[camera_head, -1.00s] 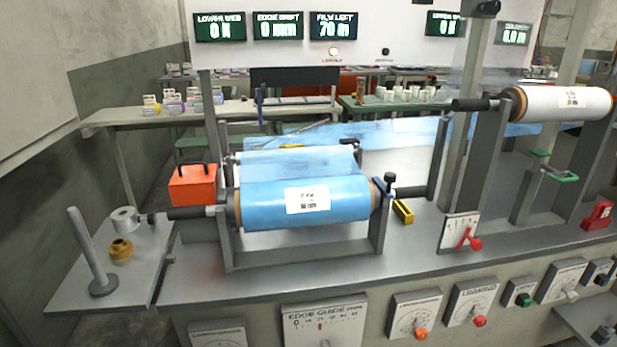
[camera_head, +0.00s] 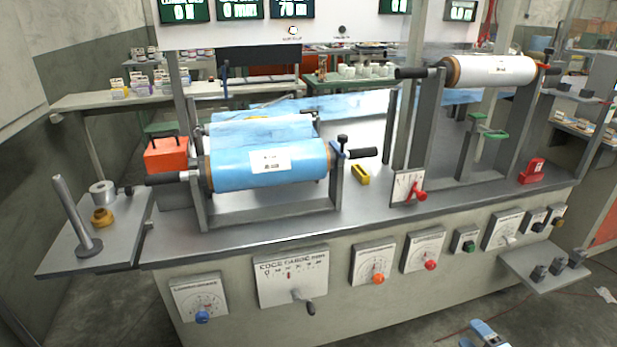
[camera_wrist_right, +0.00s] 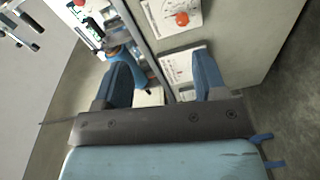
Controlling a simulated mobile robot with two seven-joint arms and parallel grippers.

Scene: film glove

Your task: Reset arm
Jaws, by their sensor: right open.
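My right gripper (camera_head: 487,334) shows at the bottom edge of the head view, blue and low in front of the machine, over the floor. In the right wrist view its two blue fingers (camera_wrist_right: 163,82) stand wide apart with nothing between them. Beyond them are the machine's front panel and dials, clear of the fingers. My left gripper is in neither view. The blue film roll (camera_head: 240,170) lies on its stand on the machine top. The white roll (camera_head: 497,71) sits on posts at the upper right.
The front panel carries several dials and knobs, such as the orange knob (camera_head: 378,279). A small shelf (camera_head: 545,268) juts out at the right. An upright metal post (camera_head: 78,215) stands on the left side plate. An orange box (camera_head: 167,158) is beside the blue roll. Floor is open in front.

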